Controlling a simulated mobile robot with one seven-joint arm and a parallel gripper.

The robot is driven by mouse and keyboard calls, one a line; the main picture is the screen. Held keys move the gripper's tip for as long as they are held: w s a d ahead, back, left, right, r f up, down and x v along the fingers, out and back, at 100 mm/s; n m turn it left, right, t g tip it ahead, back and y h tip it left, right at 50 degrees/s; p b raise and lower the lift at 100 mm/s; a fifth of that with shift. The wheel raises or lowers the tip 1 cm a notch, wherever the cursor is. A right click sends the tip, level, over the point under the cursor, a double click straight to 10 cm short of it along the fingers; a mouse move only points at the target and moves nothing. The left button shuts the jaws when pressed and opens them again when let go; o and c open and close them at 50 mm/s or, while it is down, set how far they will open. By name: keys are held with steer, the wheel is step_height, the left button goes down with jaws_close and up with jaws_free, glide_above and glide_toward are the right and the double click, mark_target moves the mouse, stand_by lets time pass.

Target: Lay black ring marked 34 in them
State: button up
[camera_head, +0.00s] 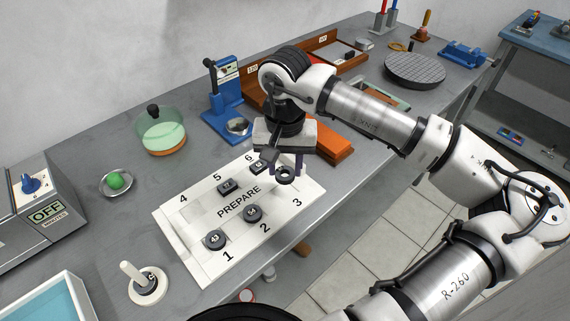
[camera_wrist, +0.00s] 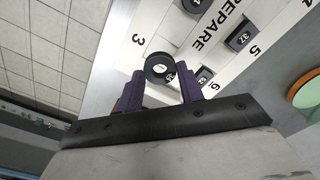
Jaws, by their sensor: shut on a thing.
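My gripper (camera_head: 286,168) is shut on a black ring (camera_head: 285,176) with a pale centre. The held ring also shows between the dark purple fingers in the wrist view (camera_wrist: 159,67); I cannot read its mark for certain. It hangs over the white PREPARE board (camera_head: 238,204), near the place numbered 3, and looks a little above the board. Another black ring (camera_head: 215,239), which seems marked 43, lies at place 1. A further black ring (camera_head: 253,213) lies at place 2. Dark rectangular blocks lie at place 5 (camera_head: 228,187) and place 6 (camera_head: 259,167). Place 4 looks empty.
A blue stand (camera_head: 227,95) and orange trays (camera_head: 334,146) lie behind. The table's front edge is close to the board.

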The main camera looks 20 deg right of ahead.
steer(key=shift+f+b, duration=2.4)
steer(key=shift+f, duration=0.1)
steer(key=shift+f+b, duration=0.15)
steer(key=shift+b, duration=0.2)
steer(key=o, duration=1.1)
steer(key=c, duration=0.5)
steer(key=shift+c, duration=0.2)
steer(key=shift+r+p, duration=0.95)
steer(key=shift+r, duration=1.3)
